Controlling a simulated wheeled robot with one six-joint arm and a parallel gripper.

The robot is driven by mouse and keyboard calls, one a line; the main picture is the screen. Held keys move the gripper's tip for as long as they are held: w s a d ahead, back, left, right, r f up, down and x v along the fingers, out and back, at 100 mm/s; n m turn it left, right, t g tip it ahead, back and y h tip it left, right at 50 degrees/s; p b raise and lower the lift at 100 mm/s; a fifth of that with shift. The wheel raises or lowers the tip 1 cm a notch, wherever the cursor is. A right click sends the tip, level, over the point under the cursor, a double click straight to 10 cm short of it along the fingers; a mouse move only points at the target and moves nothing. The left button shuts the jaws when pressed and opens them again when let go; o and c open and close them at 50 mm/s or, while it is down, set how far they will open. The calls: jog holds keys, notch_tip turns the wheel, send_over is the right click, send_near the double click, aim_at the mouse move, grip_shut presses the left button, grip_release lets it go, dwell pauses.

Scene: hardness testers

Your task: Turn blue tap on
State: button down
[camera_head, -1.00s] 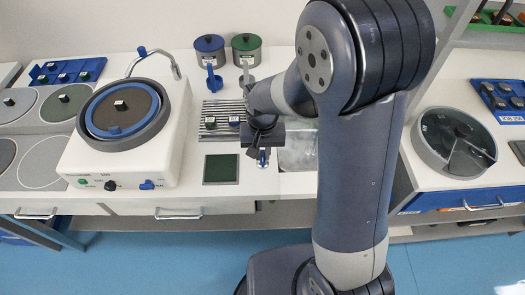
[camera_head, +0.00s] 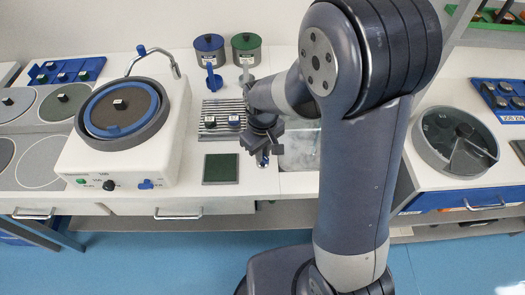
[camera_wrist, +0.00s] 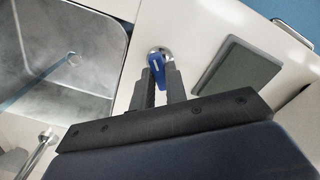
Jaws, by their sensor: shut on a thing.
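The blue tap (camera_wrist: 157,62) is a small blue lever on a round metal base, set in the white counter. In the wrist view it stands between the tips of my two grey fingers. My gripper (camera_wrist: 160,78) is shut on it. In the head view my gripper (camera_head: 262,148) is over the counter's front part, and the tap's metal base (camera_head: 263,160) shows just below it. The lever itself is mostly hidden there by the gripper.
A sink (camera_wrist: 70,60) lies beside the tap, with a metal spout (camera_wrist: 38,150) near it. A dark green pad (camera_head: 221,169) is on the other side. A polishing machine (camera_head: 124,130) stands at the left, and a round grey bowl (camera_head: 455,140) at the right.

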jog(key=n, duration=0.5)
jog(key=shift+n, duration=2.5)
jog(key=c, duration=1.4)
grip_release()
jog(key=shift+c, duration=0.2)
notch_tip(320, 180, up, 11)
jog(key=shift+f, duration=0.2)
notch_tip(320, 180, down, 11)
jog(key=shift+r, duration=0.15)
